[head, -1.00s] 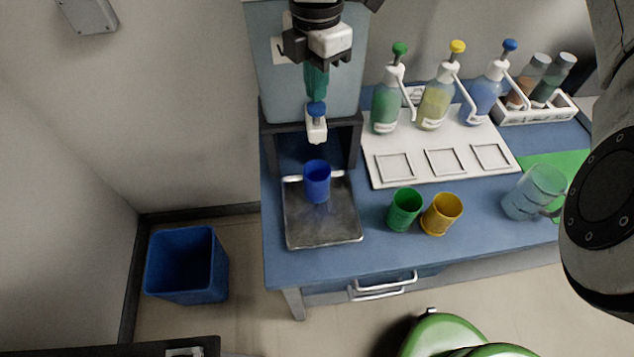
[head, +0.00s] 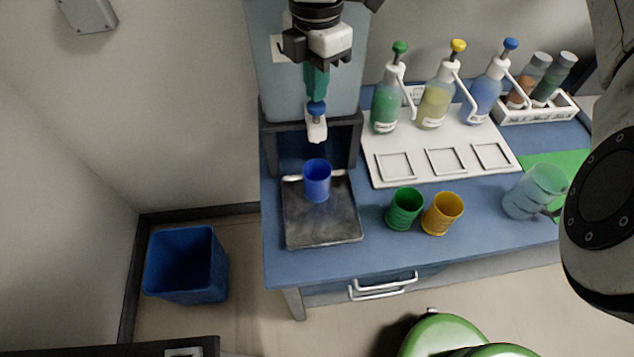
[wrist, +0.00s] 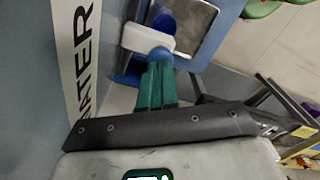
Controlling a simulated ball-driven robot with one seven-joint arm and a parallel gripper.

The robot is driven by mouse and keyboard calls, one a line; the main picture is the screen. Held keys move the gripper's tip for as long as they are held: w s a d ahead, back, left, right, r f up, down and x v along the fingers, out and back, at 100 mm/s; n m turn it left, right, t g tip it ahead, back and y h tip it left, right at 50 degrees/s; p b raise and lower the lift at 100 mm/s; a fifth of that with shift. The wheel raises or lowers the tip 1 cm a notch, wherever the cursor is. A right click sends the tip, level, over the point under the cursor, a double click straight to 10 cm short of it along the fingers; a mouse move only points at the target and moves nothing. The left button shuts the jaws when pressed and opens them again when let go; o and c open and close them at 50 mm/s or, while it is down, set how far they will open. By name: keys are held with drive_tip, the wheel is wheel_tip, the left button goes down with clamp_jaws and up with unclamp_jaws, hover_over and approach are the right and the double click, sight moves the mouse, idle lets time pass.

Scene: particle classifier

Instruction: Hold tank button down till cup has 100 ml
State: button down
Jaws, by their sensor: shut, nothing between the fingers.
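The water tank (head: 270,85) stands at the back left of the table. Its dispenser (head: 316,130) is white with a blue button (head: 316,107) on top. A blue cup (head: 317,181) stands upright below the dispenser on a grey metal tray (head: 322,225). The water level in the cup cannot be read. My gripper (head: 316,90) is shut and empty, with its green fingers pointing down onto the blue button. In the wrist view the green fingertips (wrist: 157,68) meet the blue button (wrist: 158,54), with the white dispenser (wrist: 150,38) beyond. The fingers seem to touch the button.
A green cup (head: 404,209) and a yellow cup (head: 442,214) stand right of the tray. Three pump bottles (head: 435,95) stand on a white board (head: 420,165). A clear jug (head: 533,192) stands at the right. A blue bin (head: 186,265) is on the floor.

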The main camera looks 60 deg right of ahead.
drive_tip(key=shift+f+b, duration=1.35)
drive_tip(key=shift+r, duration=0.1)
idle(0.6)
drive_tip(key=shift+r+p, duration=1.4)
drive_tip(key=shift+r, duration=2.15)
drive_tip(key=shift+s+f, duration=0.1)
